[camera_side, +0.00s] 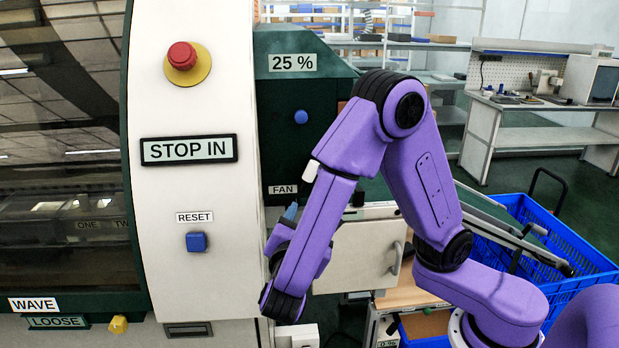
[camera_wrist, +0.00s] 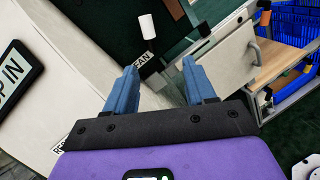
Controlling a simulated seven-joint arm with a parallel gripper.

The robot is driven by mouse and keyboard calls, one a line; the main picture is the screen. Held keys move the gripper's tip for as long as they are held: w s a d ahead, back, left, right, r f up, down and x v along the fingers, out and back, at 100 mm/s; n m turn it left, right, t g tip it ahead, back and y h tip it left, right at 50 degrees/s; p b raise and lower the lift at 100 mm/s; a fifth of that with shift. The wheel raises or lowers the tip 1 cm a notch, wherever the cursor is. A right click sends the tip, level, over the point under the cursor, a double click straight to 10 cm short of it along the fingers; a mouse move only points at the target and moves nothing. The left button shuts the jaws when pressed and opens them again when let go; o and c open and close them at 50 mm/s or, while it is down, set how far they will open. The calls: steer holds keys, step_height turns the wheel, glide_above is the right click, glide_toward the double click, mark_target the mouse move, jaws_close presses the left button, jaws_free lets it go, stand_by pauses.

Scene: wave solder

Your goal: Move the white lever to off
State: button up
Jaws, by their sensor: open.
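The white lever (camera_wrist: 147,26) shows in the wrist view as a white cylindrical handle on a thin dark stem, beside the FAN label (camera_wrist: 142,59). In the side view its white end (camera_side: 310,171) shows against my purple arm, just right of the FAN label (camera_side: 283,189) on the dark green panel. My gripper (camera_wrist: 158,72) has two blue fingers spread apart with nothing between them. The lever is beyond the fingertips and apart from them. In the side view a blue fingertip (camera_side: 291,211) shows below the FAN label, and my arm hides the rest of the gripper.
A cream machine column carries a red stop button (camera_side: 182,56), a STOP IN display (camera_side: 189,150) and a blue RESET button (camera_side: 196,242). A blue knob (camera_side: 301,117) sits above the lever. A cream cabinet door (camera_side: 362,256) and a blue crate (camera_side: 545,240) stand to the right.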

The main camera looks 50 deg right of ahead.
mark_target(310, 175)
steer(key=shift+t, duration=0.5)
steer(key=x, duration=1.1)
steer(key=r+x, duration=0.1)
steer(key=x, duration=0.4)
steer(key=shift+w+d+f, duration=0.1)
steer(key=shift+w, duration=0.55)
jaws_close()
